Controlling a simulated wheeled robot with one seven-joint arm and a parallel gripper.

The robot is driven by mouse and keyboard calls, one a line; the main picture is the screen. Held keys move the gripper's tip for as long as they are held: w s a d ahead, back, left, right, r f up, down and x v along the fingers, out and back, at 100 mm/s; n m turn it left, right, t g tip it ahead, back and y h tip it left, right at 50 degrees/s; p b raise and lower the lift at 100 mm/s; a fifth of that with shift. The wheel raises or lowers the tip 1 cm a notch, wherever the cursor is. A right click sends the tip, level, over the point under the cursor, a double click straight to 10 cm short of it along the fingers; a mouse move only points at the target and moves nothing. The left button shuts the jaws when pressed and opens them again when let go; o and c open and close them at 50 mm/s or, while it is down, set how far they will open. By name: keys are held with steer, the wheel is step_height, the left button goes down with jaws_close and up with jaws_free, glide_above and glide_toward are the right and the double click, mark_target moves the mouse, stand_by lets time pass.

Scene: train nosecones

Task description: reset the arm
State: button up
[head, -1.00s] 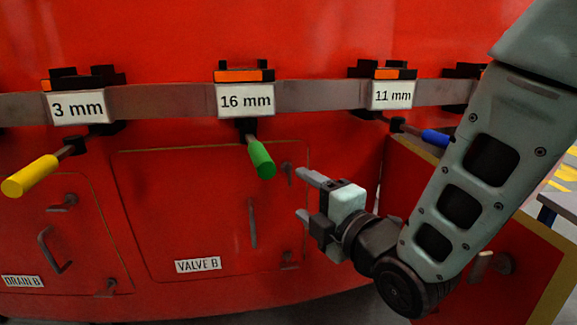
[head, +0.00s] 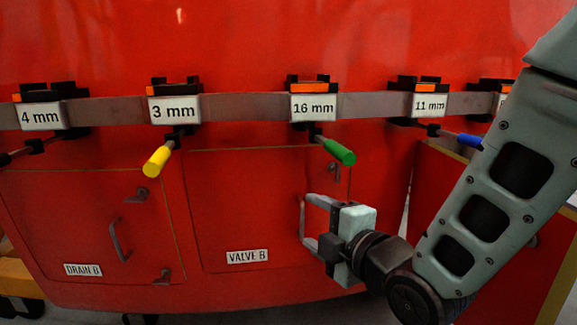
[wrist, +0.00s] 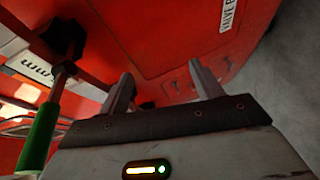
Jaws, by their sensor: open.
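My gripper (head: 305,222) is open and empty in the head view, in front of the red panel, right of the VALVE B label and below the green handle. Its two grey fingers point left, apart from each other. In the wrist view the open fingers (wrist: 163,88) have nothing between them but the red panel behind. My grey arm comes down from the upper right of the head view.
A metal rail (head: 242,106) carries tools labelled 4 mm, 3 mm, 16 mm and 11 mm. Yellow (head: 157,161), green (head: 339,151) and blue (head: 470,139) handles stick out. The green handle (wrist: 39,138) is close left in the wrist view. Panel latches and a handle (head: 119,240) protrude.

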steer(key=s+d+f+m+g+h, duration=0.3)
steer(key=s+f+m+g, duration=0.45)
steer(key=s+m, duration=0.2)
steer(key=s+d+m+g+h, duration=0.2)
steer(key=s+d+m+g, duration=0.1)
steer(key=s, duration=0.4)
steer(key=s+d+m+g+h, duration=0.2)
steer(key=s+d+g+h, duration=0.15)
steer(key=s, duration=0.25)
step_height(320, 180, up, 14)
steer(key=p, duration=1.3)
steer(key=shift+f+y, duration=0.25)
steer(key=shift+y, duration=0.1)
steer(key=shift+a+f+m, duration=0.1)
steer(key=shift+f+m, duration=0.05)
steer(key=shift+m, duration=0.1)
